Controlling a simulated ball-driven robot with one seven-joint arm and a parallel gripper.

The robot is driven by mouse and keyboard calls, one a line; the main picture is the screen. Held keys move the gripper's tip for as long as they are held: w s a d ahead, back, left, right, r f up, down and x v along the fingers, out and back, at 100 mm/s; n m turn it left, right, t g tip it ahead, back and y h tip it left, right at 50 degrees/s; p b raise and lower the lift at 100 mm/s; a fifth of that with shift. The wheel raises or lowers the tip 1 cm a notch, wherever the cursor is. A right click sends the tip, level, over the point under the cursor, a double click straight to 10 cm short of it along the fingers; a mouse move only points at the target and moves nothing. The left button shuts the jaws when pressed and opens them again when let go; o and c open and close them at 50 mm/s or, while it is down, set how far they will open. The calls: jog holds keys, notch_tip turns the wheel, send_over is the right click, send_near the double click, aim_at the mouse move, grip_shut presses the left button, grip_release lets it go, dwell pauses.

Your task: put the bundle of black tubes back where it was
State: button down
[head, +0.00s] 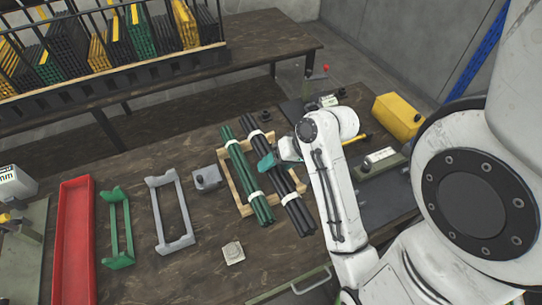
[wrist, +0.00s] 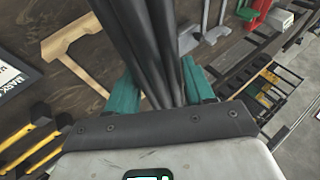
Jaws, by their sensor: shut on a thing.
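The bundle of black tubes (head: 277,172), tied with white bands, lies slanting over the right part of a wooden cradle (head: 240,191) in the head view. I cannot tell whether it rests on the cradle or hangs just above it. My gripper (head: 268,163) is shut around the bundle near its middle. In the wrist view the black tubes (wrist: 150,40) run between the teal fingers of my gripper (wrist: 160,88). Part of the wooden cradle (wrist: 65,43) shows to their left. A bundle of green tubes (head: 245,172) lies on the cradle's left part, beside the black bundle.
Left of the cradle are a grey block (head: 207,178), a grey rack (head: 170,208), a green rack (head: 117,230) and a red tray (head: 76,240). A small pale block (head: 232,252) lies in front. A yellow box (head: 398,116) stands right, beyond my arm.

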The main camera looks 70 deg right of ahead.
jog(key=shift+w+d+f+p, duration=0.25)
jog(key=shift+w+d+f, duration=0.2)
jog(key=shift+d+f, duration=1.55)
jog(key=shift+w+d+f+p, duration=0.2)
jog(key=shift+w+d+f, duration=0.3)
jog(key=shift+d+f, duration=1.5)
jog(key=shift+w+d+f+p, duration=0.25)
jog(key=shift+w+d+f, duration=0.2)
jog(key=shift+d+f, duration=1.55)
jog(key=shift+f, duration=0.25)
jog(key=shift+c, duration=2.1)
grip_release()
